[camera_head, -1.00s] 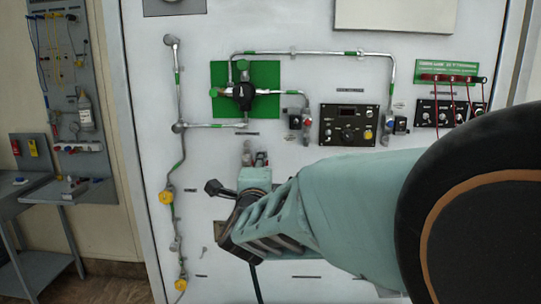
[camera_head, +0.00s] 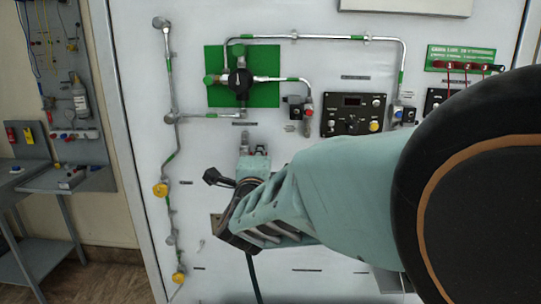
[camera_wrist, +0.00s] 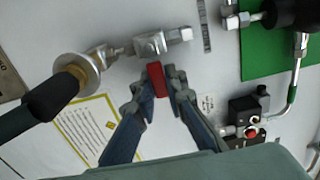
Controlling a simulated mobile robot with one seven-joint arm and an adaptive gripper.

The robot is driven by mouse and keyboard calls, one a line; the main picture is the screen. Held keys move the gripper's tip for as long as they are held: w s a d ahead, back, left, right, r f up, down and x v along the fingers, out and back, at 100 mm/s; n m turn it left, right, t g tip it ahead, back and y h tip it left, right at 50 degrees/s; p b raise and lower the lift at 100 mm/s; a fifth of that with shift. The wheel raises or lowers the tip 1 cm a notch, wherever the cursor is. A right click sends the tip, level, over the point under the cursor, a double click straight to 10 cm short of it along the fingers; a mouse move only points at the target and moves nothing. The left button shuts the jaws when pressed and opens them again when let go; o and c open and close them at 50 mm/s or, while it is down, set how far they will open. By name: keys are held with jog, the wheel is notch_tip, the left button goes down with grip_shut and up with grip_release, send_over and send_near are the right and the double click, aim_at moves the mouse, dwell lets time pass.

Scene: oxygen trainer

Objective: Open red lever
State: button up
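The red lever (camera_wrist: 157,80) shows in the wrist view as a short red bar below a silver valve (camera_wrist: 150,44) on the white panel. My gripper (camera_wrist: 159,84) has one fingertip on each side of the lever and looks shut on it, with little or no gap. In the head view my gripper (camera_head: 252,150) is in front of the panel, below the green plate, seen from behind. The lever is hidden there by the gripper.
A pipe with a dark hose end (camera_wrist: 50,95) is left of the gripper in the wrist view. A small black valve box with a red knob (camera_wrist: 250,118) is to the right. Green plate (camera_head: 270,95), control box (camera_head: 352,114) and pipes surround the gripper; the lower panel is mostly clear.

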aim_at(245, 133)
grip_shut()
jog(key=shift+r, duration=0.15)
jog(key=n+p, duration=0.1)
jog(key=n, duration=0.1)
jog(key=r+n+p, duration=0.1)
jog(key=shift+r+n, duration=0.2)
jog(key=shift+n, duration=0.2)
jog(key=n+p, duration=0.1)
jog(key=r+n, duration=0.1)
jog(key=n, duration=0.1)
jog(key=a+n+p, duration=0.1)
jog(key=shift+r+n+p, duration=0.25)
jog(key=shift+n+p, duration=0.05)
jog(key=n+p, duration=0.1)
jog(key=a+n+p, duration=0.1)
jog(key=n, duration=0.1)
jog(key=r+n+p, duration=0.1)
jog(key=n, duration=0.1)
jog(key=shift+a, duration=0.35)
jog(key=shift+a+r+n+p, duration=0.1)
jog(key=shift+a+n+p, duration=0.25)
jog(key=shift+n, duration=0.4)
jog(key=shift+a+f+n+p, duration=0.15)
jog(key=shift+n+p, duration=0.35)
jog(key=shift+n, duration=0.3)
jog(key=shift+a+r+n+p, duration=0.15)
jog(key=shift+a+n+p, duration=0.2)
jog(key=shift+n, duration=0.4)
jog(key=shift+d, duration=0.1)
